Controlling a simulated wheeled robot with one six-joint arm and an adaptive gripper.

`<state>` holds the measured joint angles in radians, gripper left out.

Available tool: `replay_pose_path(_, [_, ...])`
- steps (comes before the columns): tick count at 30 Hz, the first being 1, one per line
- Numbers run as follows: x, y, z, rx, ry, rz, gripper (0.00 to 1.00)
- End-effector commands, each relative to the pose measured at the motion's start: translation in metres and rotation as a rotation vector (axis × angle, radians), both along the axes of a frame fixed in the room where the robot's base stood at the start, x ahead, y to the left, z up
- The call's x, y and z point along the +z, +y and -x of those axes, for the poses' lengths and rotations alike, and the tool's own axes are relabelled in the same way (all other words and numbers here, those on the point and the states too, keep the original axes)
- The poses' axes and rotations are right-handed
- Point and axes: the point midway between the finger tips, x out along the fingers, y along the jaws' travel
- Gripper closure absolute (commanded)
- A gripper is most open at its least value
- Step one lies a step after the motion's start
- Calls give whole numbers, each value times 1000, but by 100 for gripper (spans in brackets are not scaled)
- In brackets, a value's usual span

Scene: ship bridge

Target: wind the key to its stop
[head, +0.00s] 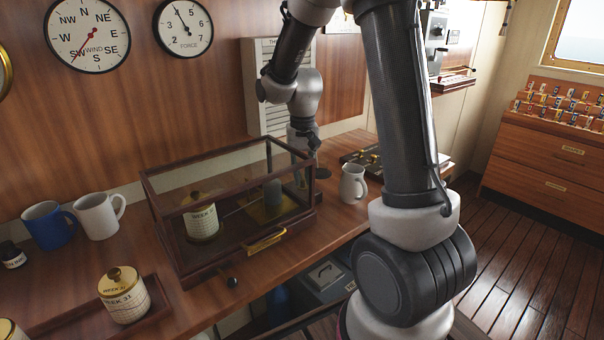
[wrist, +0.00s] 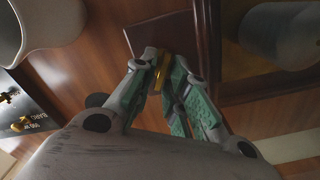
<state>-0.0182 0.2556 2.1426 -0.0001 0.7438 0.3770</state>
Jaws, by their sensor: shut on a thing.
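My gripper (wrist: 160,74) points down at the right end of the glass case (head: 163,257). In the wrist view its green-padded fingers are shut on a small brass key (wrist: 163,68). Only part of the key shows between the fingertips, and its lower end is hidden. In the head view my gripper (head: 305,150) is partly behind the case's far right corner, and the key cannot be made out. The case is closed and holds a paper-wrapped drum (head: 202,222) and a grey cylinder (head: 272,191). A dark wooden piece (wrist: 176,38) lies beside the fingertips.
A white mug (head: 353,184) stands close right of the case, and a dark board with brass pieces (wrist: 22,112) lies beyond it. Blue (head: 47,228) and white (head: 97,216) mugs stand to the left. A labelled drum (head: 124,296) sits on a front tray.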

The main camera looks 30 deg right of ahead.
Motion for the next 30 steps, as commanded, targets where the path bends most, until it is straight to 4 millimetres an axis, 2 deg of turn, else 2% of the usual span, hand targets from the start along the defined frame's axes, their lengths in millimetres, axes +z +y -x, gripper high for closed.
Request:
replay_pose_path(6, [0, -1, 0, -162, -1, 0, 100])
replay_pose_path(15, [1, -2, 1, -313, -1, 0, 100])
replay_pose_path(30, [1, -2, 1, -365, -2, 0, 100])
